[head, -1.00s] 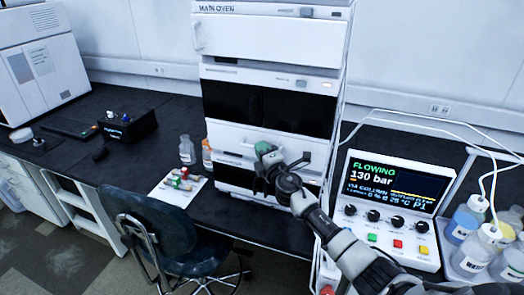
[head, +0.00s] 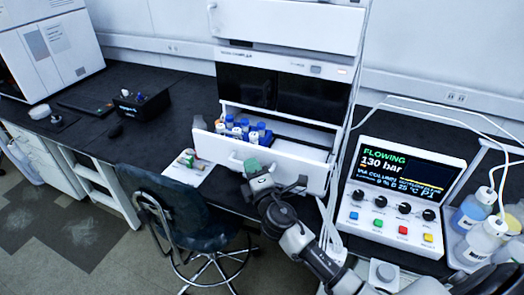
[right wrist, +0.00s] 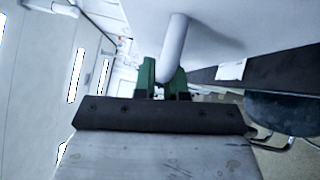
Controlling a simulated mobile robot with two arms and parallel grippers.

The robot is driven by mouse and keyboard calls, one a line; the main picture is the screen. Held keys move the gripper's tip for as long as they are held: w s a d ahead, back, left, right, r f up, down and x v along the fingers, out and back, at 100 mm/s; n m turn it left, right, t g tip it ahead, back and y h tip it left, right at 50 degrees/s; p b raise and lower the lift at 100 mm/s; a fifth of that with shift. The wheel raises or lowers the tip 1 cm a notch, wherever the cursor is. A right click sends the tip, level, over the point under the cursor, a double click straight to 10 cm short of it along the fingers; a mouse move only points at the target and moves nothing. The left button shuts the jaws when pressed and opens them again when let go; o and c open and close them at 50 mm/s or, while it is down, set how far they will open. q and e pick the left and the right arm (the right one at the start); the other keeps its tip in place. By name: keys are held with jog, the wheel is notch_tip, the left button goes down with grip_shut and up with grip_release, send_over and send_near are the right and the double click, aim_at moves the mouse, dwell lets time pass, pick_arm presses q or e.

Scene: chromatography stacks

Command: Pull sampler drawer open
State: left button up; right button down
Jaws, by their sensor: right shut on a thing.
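The sampler drawer (head: 315,176) is pulled out of the white instrument stack, below the dark-windowed module. Several vials (head: 243,130) with blue, white and orange tops stand inside it at the left. My right gripper (head: 256,168) is at the drawer's front. In the right wrist view its green fingers (right wrist: 162,82) are shut around the pale drawer handle (right wrist: 174,45). Part of the drawer front is hidden behind my right gripper and arm. My left gripper is not in view.
An office chair (head: 185,203) stands in front of the bench, left of the drawer. A control box with a screen (head: 405,175) and bottles (head: 472,212) are at the right. A white card with small items (head: 188,165) lies left of the drawer.

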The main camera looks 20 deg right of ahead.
jog(key=s+a, duration=0.4)
jog(key=shift+a, duration=0.25)
jog(key=c, duration=1.2)
grip_release()
jog(key=shift+s+a+f+b, duration=0.2)
jog(key=shift+s+b, duration=0.45)
jog(key=shift+s, duration=1.15)
jog(key=shift+s+d+f+b, duration=0.1)
jog(key=shift+s+f+b, duration=0.4)
jog(key=shift+s, duration=1.25)
jog(key=shift+s+a+f+b, duration=0.15)
jog(key=shift+s+b, duration=0.65)
jog(key=shift+s, duration=1)
jog(key=shift+r, duration=0.1)
